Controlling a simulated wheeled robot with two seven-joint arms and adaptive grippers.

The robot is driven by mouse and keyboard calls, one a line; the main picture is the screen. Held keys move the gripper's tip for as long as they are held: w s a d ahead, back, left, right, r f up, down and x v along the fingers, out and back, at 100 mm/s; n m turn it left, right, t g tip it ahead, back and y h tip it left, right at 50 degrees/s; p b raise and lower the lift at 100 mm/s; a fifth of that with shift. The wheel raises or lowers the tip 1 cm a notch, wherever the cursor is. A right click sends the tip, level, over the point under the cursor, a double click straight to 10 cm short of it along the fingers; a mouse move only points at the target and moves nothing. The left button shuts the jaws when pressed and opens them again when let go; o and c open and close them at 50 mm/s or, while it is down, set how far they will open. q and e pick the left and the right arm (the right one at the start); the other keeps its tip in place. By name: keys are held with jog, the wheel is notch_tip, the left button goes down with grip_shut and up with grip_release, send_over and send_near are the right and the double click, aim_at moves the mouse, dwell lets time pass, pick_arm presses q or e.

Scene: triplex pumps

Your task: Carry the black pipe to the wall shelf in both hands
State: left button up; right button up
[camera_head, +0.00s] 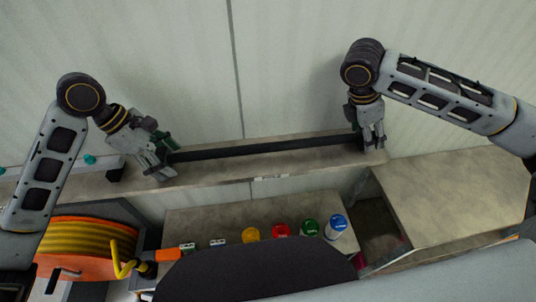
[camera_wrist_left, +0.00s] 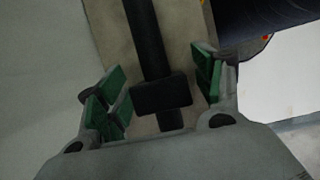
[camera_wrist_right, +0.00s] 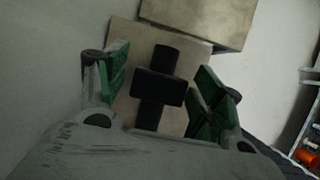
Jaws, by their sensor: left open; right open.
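The black pipe (camera_head: 265,149) lies lengthwise on the wall shelf (camera_head: 222,174), close to the wall. My left gripper (camera_head: 167,163) is at the pipe's left end and my right gripper (camera_head: 372,143) at its right end. In the left wrist view the pipe (camera_wrist_left: 150,45) with its thicker collar runs between the open green-padded fingers of my left gripper (camera_wrist_left: 160,92), with gaps on both sides. In the right wrist view the pipe end (camera_wrist_right: 158,88) with its collar lies between the open fingers of my right gripper (camera_wrist_right: 160,90), apart from both pads.
Below the shelf, a lower surface (camera_head: 190,220) bears several coloured-lid jars, including a blue one (camera_head: 337,227) and a green one (camera_head: 310,228). An orange and yellow reel (camera_head: 85,240) stands at lower left. A concrete-coloured box (camera_head: 450,200) stands at right. The wall is close behind the shelf.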

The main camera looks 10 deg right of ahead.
pick_arm(q)
jog(key=shift+r, duration=0.15)
jog(key=v, duration=1.1)
jog(key=shift+a+r, duration=0.15)
jog(key=shift+r, duration=0.2)
pick_arm(e)
jog(key=shift+r, duration=0.15)
dwell(0.3)
jog(key=v, duration=1.1)
jog(key=shift+a+r, duration=0.2)
dwell(1.4)
dwell(0.8)
